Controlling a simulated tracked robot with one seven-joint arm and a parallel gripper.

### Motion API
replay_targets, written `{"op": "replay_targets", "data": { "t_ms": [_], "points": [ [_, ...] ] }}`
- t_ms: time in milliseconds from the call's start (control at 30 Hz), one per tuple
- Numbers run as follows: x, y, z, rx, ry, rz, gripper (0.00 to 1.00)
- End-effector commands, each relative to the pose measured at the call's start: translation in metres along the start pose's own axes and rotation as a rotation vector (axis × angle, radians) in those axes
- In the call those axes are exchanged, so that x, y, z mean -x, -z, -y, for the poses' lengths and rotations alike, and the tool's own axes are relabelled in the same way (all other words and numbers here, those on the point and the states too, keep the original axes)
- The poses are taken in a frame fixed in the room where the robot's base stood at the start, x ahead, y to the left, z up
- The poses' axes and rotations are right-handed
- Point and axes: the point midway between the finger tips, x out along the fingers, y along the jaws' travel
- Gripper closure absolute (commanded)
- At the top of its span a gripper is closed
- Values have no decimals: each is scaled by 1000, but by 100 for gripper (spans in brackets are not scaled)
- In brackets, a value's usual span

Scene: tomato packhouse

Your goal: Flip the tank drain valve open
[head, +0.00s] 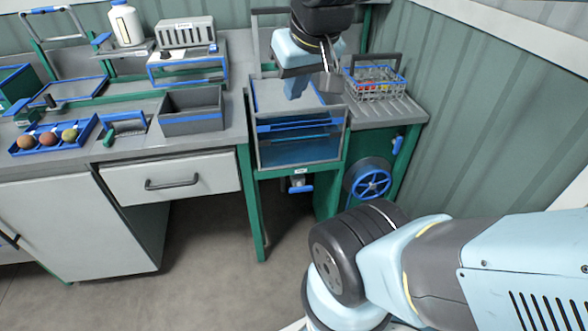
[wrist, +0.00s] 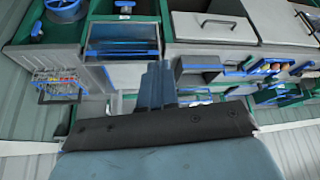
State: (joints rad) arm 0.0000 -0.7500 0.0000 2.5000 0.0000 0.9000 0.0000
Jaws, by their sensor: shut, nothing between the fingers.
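The tank (head: 300,150) is a clear-fronted box with blue-edged bars, standing in a green frame; it also shows in the wrist view (wrist: 122,55). The drain valve (head: 300,187) sits beneath it, with a blue lever that looks roughly crosswise, below a small white label. In the wrist view the valve (wrist: 123,15) is small near the top edge. My gripper (head: 296,92) is shut and empty. It appears over the tank's top, well above the valve and apart from it. In the wrist view its fingers (wrist: 158,70) are together.
A blue handwheel (head: 371,184) is right of the valve, and a wire basket (head: 375,92) stands on the right counter. A grey bin (head: 190,122) and a drawer (head: 170,180) are to the left. The floor before the tank is clear.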

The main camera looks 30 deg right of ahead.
Motion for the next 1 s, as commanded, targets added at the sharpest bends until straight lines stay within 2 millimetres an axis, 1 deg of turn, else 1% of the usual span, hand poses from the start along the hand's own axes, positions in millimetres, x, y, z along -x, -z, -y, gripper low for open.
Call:
{"op": "replay_targets", "data": {
  "t_ms": [333, 467, 567, 667, 800, 867, 1000],
  "points": [
    [-1, 1, 0, -1, -1, 1, 100],
    [-11, 10, -3, -7, -7, 10, 100],
    [-28, 24, -11, -17, -17, 22, 100],
    [-50, 39, -18, -29, -28, 35, 100],
    [-84, 58, -30, -46, -42, 53, 100],
    [-100, 65, -36, -53, -48, 60, 100],
    [-137, 79, -50, -71, -60, 76, 100]
  ]
}}
